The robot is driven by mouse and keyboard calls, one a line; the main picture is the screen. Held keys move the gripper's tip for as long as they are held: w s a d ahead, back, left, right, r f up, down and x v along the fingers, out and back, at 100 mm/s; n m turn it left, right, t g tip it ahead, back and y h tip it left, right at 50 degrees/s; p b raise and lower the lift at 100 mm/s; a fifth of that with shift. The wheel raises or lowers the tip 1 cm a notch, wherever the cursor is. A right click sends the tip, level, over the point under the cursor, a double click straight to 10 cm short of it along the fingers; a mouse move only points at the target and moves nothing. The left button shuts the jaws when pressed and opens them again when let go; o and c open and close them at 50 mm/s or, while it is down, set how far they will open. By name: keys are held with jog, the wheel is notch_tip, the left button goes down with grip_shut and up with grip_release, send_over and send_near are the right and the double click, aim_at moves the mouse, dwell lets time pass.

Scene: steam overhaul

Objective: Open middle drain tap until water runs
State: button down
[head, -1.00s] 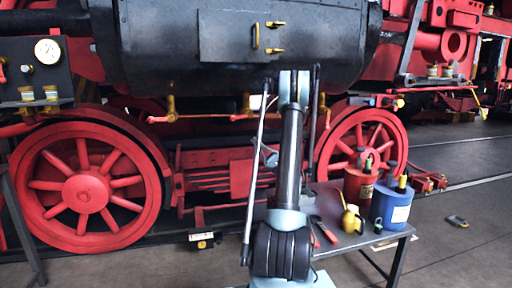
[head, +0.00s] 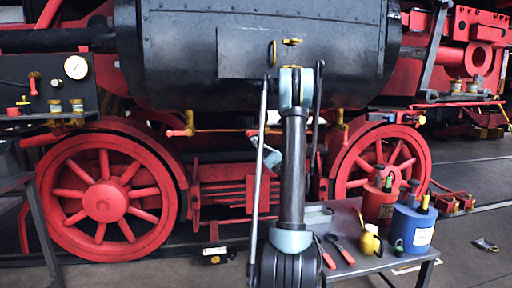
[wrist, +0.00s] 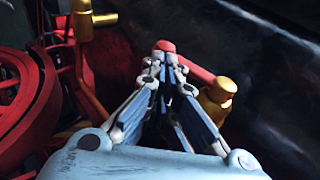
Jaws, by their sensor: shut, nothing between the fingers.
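In the wrist view, my gripper (wrist: 163,62) is shut and empty, its blue fingers together. The tips are at or just short of a red lever handle (wrist: 190,60); whether they touch it I cannot tell. The lever joins a brass tap (wrist: 217,92) on the right, beneath the dark cylinder. In the head view, the left drain tap (head: 188,121) and the right drain tap (head: 340,120) hang under the black cylinder (head: 170,60). My arm mostly hides the middle tap and my gripper there. I see no running water.
A red spoked wheel (head: 103,202) stands at left. A small table (head: 345,262) at right holds a red can (head: 378,205), a blue can (head: 412,230), a yellow oil can (head: 370,240) and hand tools. Brass pipework (wrist: 82,50) runs left of my fingers.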

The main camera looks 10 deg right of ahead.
jog(key=shift+x, duration=0.9)
jog(key=shift+d+r, duration=0.1)
jog(key=a+f+v, duration=0.1)
jog(key=v, duration=1.2)
jog(key=shift+a, duration=0.2)
